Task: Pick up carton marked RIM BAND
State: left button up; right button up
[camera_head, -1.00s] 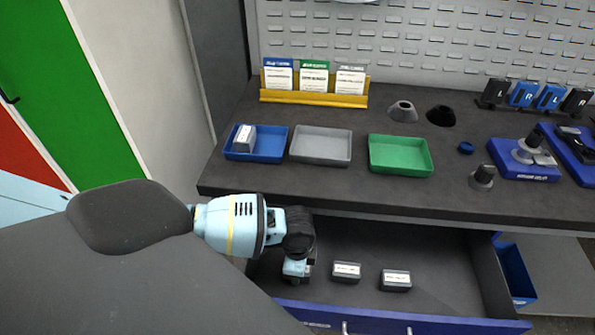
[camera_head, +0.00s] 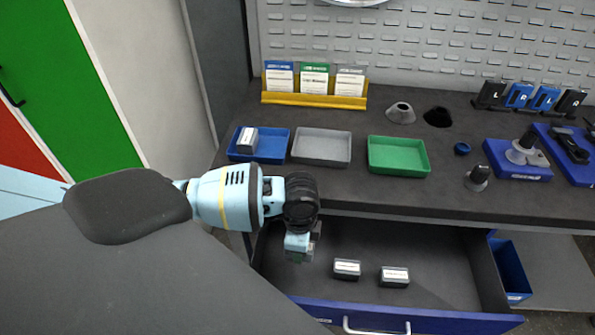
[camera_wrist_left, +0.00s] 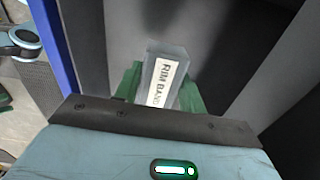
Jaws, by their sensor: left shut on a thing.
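The grey carton marked RIM BAND (camera_wrist_left: 164,78) shows in the left wrist view, its white label facing the camera. The green fingers of my left gripper (camera_wrist_left: 160,90) are shut on it from both sides. In the head view my left gripper (camera_head: 299,254) hangs at the left part of the open drawer (camera_head: 430,262). The carton in its jaws is hard to make out there. My right gripper is not in view.
Two grey cartons, one (camera_head: 347,269) and another (camera_head: 394,277), lie in the drawer to the gripper's right. On the worktop (camera_head: 335,185) above stand a blue tray (camera_head: 275,150) with a carton in it, a grey tray (camera_head: 321,148) and a green tray (camera_head: 398,157).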

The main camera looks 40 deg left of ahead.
pick_arm(q)
notch_tip(320, 180, up, 7)
jog(key=shift+r+p, duration=0.15)
jog(key=shift+p, duration=0.3)
